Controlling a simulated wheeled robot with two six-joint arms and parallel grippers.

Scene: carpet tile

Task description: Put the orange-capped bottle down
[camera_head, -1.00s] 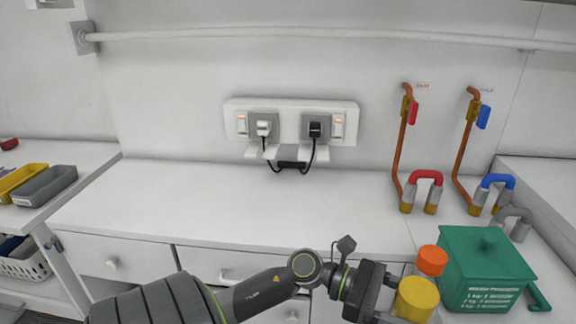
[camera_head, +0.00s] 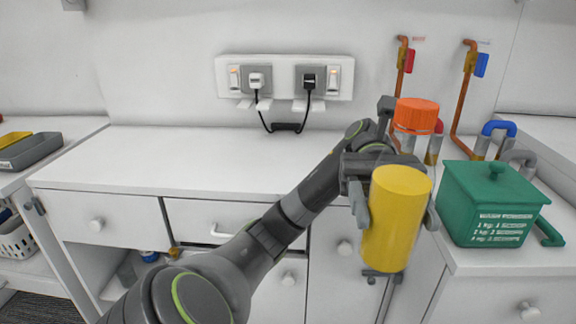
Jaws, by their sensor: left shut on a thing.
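The orange-capped bottle (camera_head: 397,225) has an orange cap (camera_head: 416,115), a clear upper part and a yellow lower body. It is nearly upright, leaning slightly, with its cap toward the right. My left gripper (camera_head: 396,210) is shut on it, one finger on each side of the yellow part. The bottle is in front of the counter's front edge, left of the green box, and appears held in the air. My right gripper is not in view.
The green lidded box (camera_head: 487,205) stands on the right counter. Behind are copper pipes (camera_head: 462,95) with red and blue handles. The white counter (camera_head: 190,160) is clear at left and centre. Sockets (camera_head: 285,78) with plugs are on the wall. Grey and yellow trays (camera_head: 30,150) lie far left.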

